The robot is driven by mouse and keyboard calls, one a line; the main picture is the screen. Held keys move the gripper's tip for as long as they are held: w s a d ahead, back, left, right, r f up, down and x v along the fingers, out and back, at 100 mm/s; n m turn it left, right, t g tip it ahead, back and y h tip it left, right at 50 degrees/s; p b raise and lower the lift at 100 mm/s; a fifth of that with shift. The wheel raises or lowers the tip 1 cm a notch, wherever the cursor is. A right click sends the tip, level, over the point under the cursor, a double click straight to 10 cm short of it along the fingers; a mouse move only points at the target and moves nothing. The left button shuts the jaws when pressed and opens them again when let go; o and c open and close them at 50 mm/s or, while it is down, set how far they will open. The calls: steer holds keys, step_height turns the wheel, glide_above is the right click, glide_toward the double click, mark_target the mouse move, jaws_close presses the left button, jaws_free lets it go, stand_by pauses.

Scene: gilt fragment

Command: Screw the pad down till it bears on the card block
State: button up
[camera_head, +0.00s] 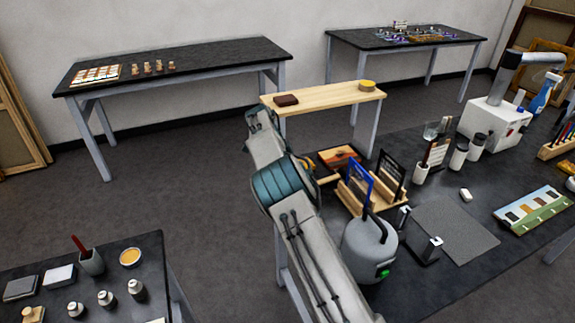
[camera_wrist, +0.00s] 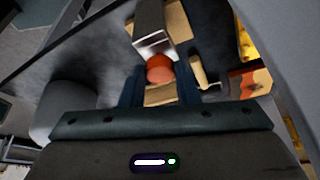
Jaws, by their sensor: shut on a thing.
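In the wrist view my gripper (camera_wrist: 159,84) has its two dark blue fingers on either side of a round orange-red knob (camera_wrist: 160,68), and is shut on it. A bright metal bracket (camera_wrist: 149,22) stands right beside the knob. The pad and any screw thread under the knob are hidden, so I cannot tell whether the pad touches anything. A tan flat piece (camera_wrist: 174,18) lies behind the bracket and another tan piece (camera_wrist: 160,95) shows between the fingers; I cannot tell which, if either, is the card block. In the head view my arm hides the gripper and knob.
A wooden handle (camera_wrist: 198,72) lies close to the right finger. A tray with an orange panel (camera_head: 338,158), a wooden rack (camera_head: 365,197) with blue and black panels, and a grey tank (camera_head: 369,250) crowd my arm. A grey mat (camera_head: 445,229) is mostly bare.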

steer(key=shift+m+g+p, duration=0.3)
steer(key=shift+m+p, duration=0.3)
steer(key=shift+m, duration=0.2)
steer(key=shift+f, duration=0.1)
steer(key=o, duration=1)
steer(key=shift+a, duration=0.1)
steer(key=shift+c, duration=0.2)
steer(key=shift+r, duration=0.65)
step_height(320, 180, up, 3)
steer(key=shift+f+b, duration=0.1)
steer(key=shift+b, duration=0.5)
steer(key=s+d+r+b, duration=0.3)
steer(key=d+r, duration=0.4)
steer(key=d, duration=0.4)
steer(key=shift+s+b, duration=0.35)
steer(key=shift+b, duration=0.4)
